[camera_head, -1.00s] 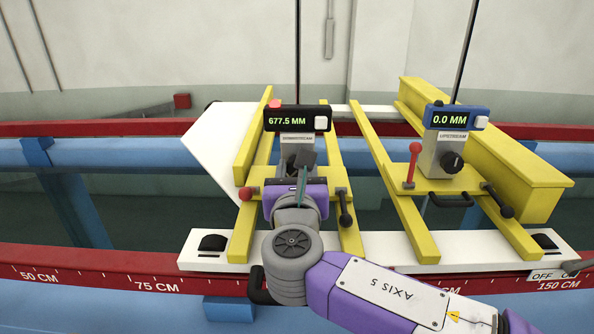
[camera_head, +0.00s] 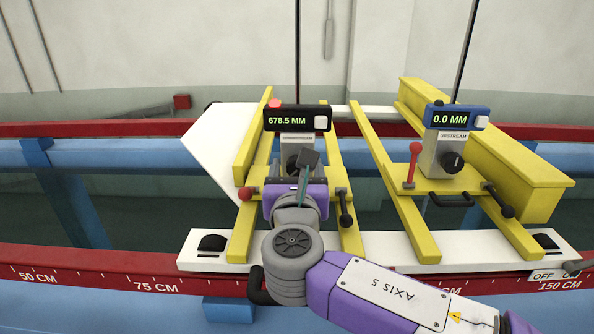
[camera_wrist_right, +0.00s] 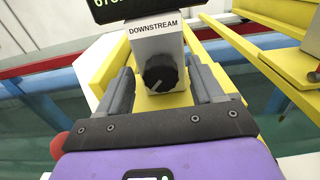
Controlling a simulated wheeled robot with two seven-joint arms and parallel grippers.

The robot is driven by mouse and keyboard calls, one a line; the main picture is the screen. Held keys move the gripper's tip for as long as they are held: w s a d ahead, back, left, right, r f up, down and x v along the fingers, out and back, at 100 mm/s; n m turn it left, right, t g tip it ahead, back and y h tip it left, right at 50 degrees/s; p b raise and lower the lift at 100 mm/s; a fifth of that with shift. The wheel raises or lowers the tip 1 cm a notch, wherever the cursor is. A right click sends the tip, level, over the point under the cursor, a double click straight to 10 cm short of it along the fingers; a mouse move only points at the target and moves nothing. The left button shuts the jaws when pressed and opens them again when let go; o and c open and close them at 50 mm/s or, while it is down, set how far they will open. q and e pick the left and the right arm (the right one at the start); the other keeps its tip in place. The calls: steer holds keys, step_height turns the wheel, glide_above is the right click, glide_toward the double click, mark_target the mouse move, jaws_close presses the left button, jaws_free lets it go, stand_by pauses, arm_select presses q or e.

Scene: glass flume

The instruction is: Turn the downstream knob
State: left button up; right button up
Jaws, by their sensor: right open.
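The downstream knob (camera_wrist_right: 160,74) is black with a pale pointer line, on the light housing labelled DOWNSTREAM (camera_wrist_right: 155,38). In the head view the knob (camera_head: 291,162) is partly hidden by my right gripper (camera_head: 304,168). The display above it (camera_head: 296,119) reads 678.5 MM. In the wrist view my right gripper (camera_wrist_right: 161,78) is open, one finger on each side of the knob, with gaps visible between fingers and knob. The pointer line slants down to the left. My left gripper is not in view.
The upstream housing (camera_head: 441,152) with its own knob (camera_head: 452,162) stands to the right, its display (camera_head: 457,118) at 0.0 MM. Yellow rails (camera_head: 394,190) flank the housings.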

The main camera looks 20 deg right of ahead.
steer(key=b+v, duration=0.1)
steer(key=v, duration=0.6)
steer(key=shift+s+a, duration=0.1)
steer(key=shift+s, duration=0.2)
stand_by(2.2)
steer(key=shift+w+f+b, duration=0.1)
steer(key=shift+w+b, duration=0.1)
steer(key=shift+b, duration=0.5)
steer(key=shift+w, duration=0.2)
steer(key=p+x, duration=0.1)
steer(key=x, duration=0.6)
steer(key=shift+w+d, duration=0.2)
steer(key=shift+w, duration=0.1)
steer(key=c, duration=1)
steer(key=shift+c, duration=0.3)
